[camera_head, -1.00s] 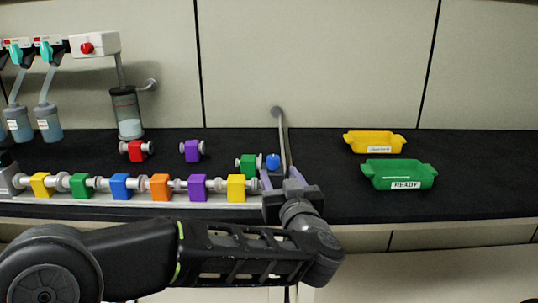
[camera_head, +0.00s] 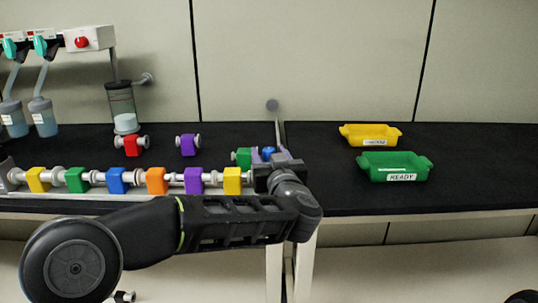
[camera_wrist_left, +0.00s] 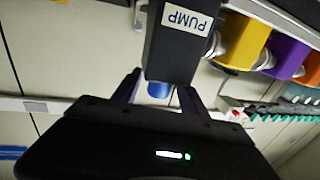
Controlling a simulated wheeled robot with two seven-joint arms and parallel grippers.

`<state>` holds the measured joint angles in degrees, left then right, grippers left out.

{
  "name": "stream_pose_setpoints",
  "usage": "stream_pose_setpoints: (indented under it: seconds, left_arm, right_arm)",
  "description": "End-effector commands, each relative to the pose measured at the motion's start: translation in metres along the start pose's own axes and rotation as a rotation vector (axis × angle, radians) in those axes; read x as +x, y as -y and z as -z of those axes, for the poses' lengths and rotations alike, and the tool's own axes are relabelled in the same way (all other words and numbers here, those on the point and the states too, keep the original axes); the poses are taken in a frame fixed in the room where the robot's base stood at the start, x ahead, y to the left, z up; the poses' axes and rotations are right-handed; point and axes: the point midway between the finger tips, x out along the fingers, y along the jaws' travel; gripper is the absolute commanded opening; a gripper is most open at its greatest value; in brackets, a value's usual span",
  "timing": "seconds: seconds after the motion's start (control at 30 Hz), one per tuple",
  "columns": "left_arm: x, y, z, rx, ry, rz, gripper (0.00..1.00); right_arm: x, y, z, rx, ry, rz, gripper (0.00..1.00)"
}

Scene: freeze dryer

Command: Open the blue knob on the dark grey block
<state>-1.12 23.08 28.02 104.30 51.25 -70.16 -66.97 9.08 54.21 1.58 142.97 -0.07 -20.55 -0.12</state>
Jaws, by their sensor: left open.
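The blue knob (camera_head: 268,152) is at the right end of the row of coloured valves, close to my left gripper (camera_head: 269,156). In the left wrist view the blue knob (camera_wrist_left: 158,90) sticks out of the dark grey block (camera_wrist_left: 165,58), which carries a label reading PUMP. My left gripper (camera_wrist_left: 159,88) is open, with one finger on each side of the knob. I see no clear contact. In the head view the gripper mostly hides the block. My right gripper is not in view.
A row of coloured valves (camera_head: 155,181) runs left of the gripper. A green block (camera_head: 242,157) sits just left of the knob. Red (camera_head: 131,146) and purple (camera_head: 187,145) valves stand behind. Yellow (camera_head: 370,135) and green (camera_head: 394,168) trays lie right, with bare bench around them.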

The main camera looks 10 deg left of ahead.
Motion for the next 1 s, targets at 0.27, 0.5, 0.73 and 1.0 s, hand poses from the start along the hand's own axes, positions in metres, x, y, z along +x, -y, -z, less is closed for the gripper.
stream_pose_setpoints:
  seconds: [0.27,0.5,0.73,1.0]
  left_arm:
    - [0.0034,-0.0006,0.0,0.0,0.0,-0.002,0.5]
    - [0.0032,-0.0005,0.0,0.0,0.0,-0.001,0.34]
    - [0.0031,-0.0004,0.0,0.0,0.0,-0.001,0.15]
    - [0.0031,-0.0003,0.0,0.0,0.0,-0.001,0.0]
  right_arm:
    - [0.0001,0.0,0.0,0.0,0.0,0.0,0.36]
    - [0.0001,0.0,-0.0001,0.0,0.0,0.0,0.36]
    - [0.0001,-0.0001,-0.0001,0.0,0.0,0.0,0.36]
    - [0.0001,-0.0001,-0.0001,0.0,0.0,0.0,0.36]
